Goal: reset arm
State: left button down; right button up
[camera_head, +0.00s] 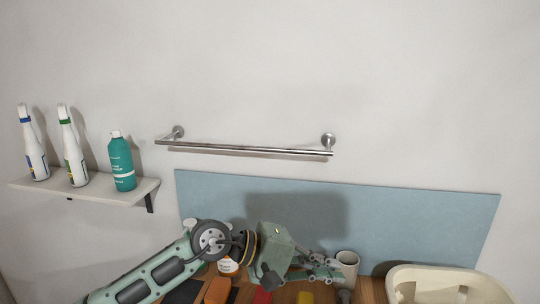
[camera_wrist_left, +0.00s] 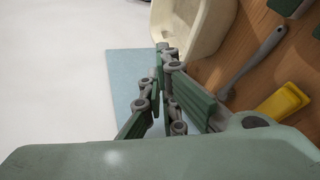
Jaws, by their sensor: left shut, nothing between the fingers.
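My left arm comes in from the left in the head view, and its green-grey left gripper (camera_head: 325,269) is above the wooden worktop. The gripper points right, beside a white mug (camera_head: 347,262), and partly covers the view of the worktop. In the left wrist view the left gripper (camera_wrist_left: 165,50) has its fingertips together with nothing between them. The fingertips appear close to the wall of a cream basin (camera_wrist_left: 220,30) in that view; I cannot tell whether they touch. My right gripper is in neither view.
The cream basin also shows at the lower right of the head view (camera_head: 398,278). A yellow item (camera_wrist_left: 282,103) and a grey-handled tool (camera_wrist_left: 255,60) lie on the worktop. A blue panel (camera_head: 430,212), a metal rail (camera_head: 245,149) and a shelf (camera_head: 100,190) with bottles are on the wall.

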pick_arm(q)
notch_tip(320, 180, up, 10)
jog(key=s+n+t+h, duration=0.2)
jog(key=n+t+h, duration=0.5)
jog(key=n, duration=0.8)
jog(key=w+a+n+t+y, duration=0.45)
jog(key=a+n+t, duration=0.45)
jog(key=n, duration=0.7)
jog(key=s+a+f+n+g+y, duration=0.2)
jog(key=s+a+f+n+y, duration=0.1)
jog(key=a+f+n+y, duration=1.6)
jog(key=s+a+f+n+g+h, duration=0.3)
jog(key=s+f+n+g, duration=0.3)
jog(key=s+f+n, duration=0.65)
jog(key=s+a+f+n+g, duration=0.1)
jog(key=s+f+n+g, duration=0.45)
jog(key=s, duration=0.85)
notch_tip(320, 180, down, 30)
jog(key=s+f+m+g+b, duration=0.1)
jog(key=s+m+g+b, duration=0.1)
jog(key=s+a+f+g+b, duration=0.1)
jog(key=s+a+f+b, duration=0.1)
jog(key=s+f, duration=1.5)
jog(key=shift+s+a+f, duration=0.25)
jog(key=shift+a+f, duration=0.2)
jog(key=shift+f, duration=0.15)
